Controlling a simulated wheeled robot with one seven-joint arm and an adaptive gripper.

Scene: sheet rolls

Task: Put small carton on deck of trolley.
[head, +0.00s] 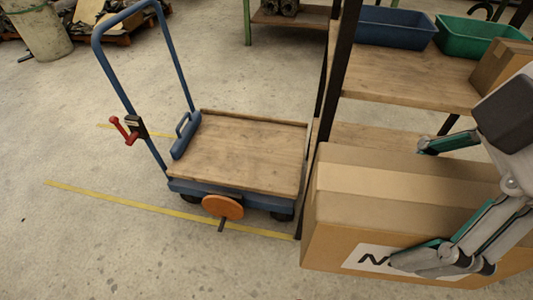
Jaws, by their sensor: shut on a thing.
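A brown cardboard carton with a white label, which I take as the small carton (375,190), is close to the camera at the lower right. My gripper (418,203) is shut on it from the right, one finger at the far top side and the other across the labelled near face. The trolley (225,190) stands left of the carton on the floor. Its wooden deck (245,150) is bare and has a raised rim at the back. The carton hangs in front of the shelf, to the right of the deck, not over it.
A shelf unit (400,75) with dark posts stands behind the carton, holding a blue bin (395,28), a green bin (470,38) and another carton (500,65). The trolley has a tall blue handle (110,75) at left. Floor in front is clear.

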